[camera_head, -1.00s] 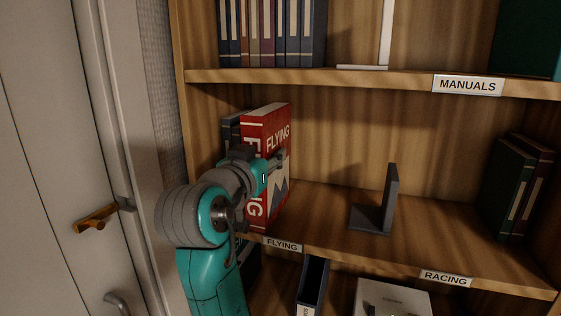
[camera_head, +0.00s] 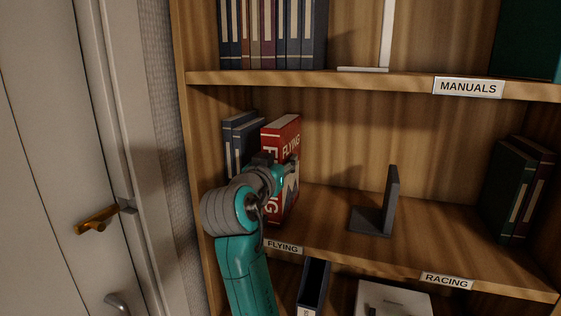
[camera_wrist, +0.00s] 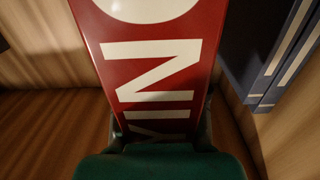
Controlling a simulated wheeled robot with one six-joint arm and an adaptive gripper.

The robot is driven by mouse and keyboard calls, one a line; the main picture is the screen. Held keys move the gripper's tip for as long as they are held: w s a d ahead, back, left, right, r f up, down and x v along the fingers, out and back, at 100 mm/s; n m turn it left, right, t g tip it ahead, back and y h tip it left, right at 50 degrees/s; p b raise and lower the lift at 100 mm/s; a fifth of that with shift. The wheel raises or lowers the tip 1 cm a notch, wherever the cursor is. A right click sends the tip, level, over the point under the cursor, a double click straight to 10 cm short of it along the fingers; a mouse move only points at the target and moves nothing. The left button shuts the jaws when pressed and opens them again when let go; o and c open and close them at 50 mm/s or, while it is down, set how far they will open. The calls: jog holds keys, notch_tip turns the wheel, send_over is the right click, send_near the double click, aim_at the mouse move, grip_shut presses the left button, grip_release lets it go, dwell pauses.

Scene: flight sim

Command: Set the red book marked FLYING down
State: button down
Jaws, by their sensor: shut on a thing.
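The red book marked FLYING (camera_head: 283,137) stands upright over the middle shelf, its lettered spine toward me. My gripper (camera_head: 284,172) is shut on it; my arm covers part of the spine. In the wrist view the red spine (camera_wrist: 115,50) with large white letters fills the middle, with my gripper (camera_wrist: 160,135) at its lower end. Whether the book's bottom touches the shelf board is hard to tell. The FLYING label (camera_head: 283,246) is on the shelf edge just below.
Dark blue books (camera_head: 236,130) stand left of the red book; they also show in the wrist view (camera_wrist: 265,45). A grey bookend (camera_head: 390,200) stands to the right, with bare shelf between. Dark books (camera_head: 513,190) stand above the RACING label (camera_head: 446,280) side.

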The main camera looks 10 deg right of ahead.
jog(key=c, duration=0.6)
grip_release()
jog(key=shift+f, duration=0.1)
jog(key=v, duration=1.2)
jog(key=shift+s, duration=0.1)
